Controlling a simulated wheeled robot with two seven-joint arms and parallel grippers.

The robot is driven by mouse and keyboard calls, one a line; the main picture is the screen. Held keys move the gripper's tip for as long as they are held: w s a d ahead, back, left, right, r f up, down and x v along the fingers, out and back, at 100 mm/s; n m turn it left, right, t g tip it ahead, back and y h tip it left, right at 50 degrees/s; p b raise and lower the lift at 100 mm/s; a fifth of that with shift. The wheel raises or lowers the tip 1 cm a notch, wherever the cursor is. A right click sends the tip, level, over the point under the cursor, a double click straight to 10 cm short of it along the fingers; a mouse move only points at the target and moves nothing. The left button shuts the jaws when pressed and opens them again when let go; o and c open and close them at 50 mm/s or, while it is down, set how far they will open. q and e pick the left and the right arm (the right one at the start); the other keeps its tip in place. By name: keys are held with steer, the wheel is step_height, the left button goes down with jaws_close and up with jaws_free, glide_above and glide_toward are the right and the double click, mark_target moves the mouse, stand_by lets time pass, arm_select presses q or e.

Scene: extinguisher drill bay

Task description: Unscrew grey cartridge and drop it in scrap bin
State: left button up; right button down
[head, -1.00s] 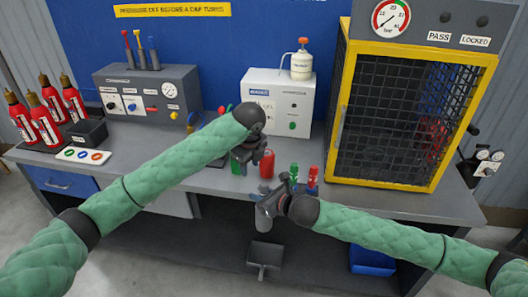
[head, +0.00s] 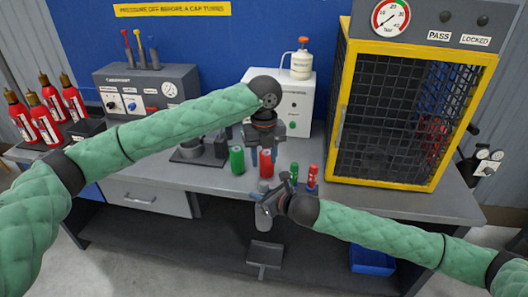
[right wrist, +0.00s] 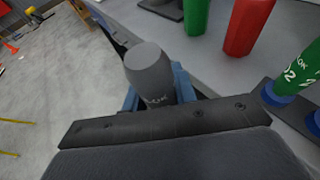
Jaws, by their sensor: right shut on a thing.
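The grey cartridge (head: 263,218) is held upright in my right gripper (head: 272,203), in front of the bench's front edge. In the right wrist view the grey cartridge (right wrist: 150,70) sits between the blue fingers, with part of its lettering hidden by the gripper body. My right gripper is shut on it. My left gripper (head: 264,157) points down above the bench, near the red cylinder, with its fingers apart and nothing seen between them. A blue bin (head: 372,260) stands low at the right; I cannot tell whether it is the scrap bin.
A green cylinder (head: 237,160) and a red cylinder (head: 266,165) stand on the bench. Small green (head: 294,172) and red (head: 312,177) cartridges stand right of them. A yellow-framed cage (head: 410,120) fills the bench's right. A grey plate on a stem (head: 265,254) is below the front edge.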

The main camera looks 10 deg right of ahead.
mark_target(265, 182)
arm_select(q)
step_height(265, 182, down, 10)
steer(key=shift+f, duration=0.1)
stand_by(0.4)
steer(key=c, duration=0.8)
steer(key=n, duration=0.4)
steer(key=shift+c, duration=0.2)
steer(key=shift+s+d, duration=0.1)
steer(key=shift+d, duration=0.1)
stand_by(0.4)
steer(key=o, duration=1.1)
steer(key=shift+a, duration=0.1)
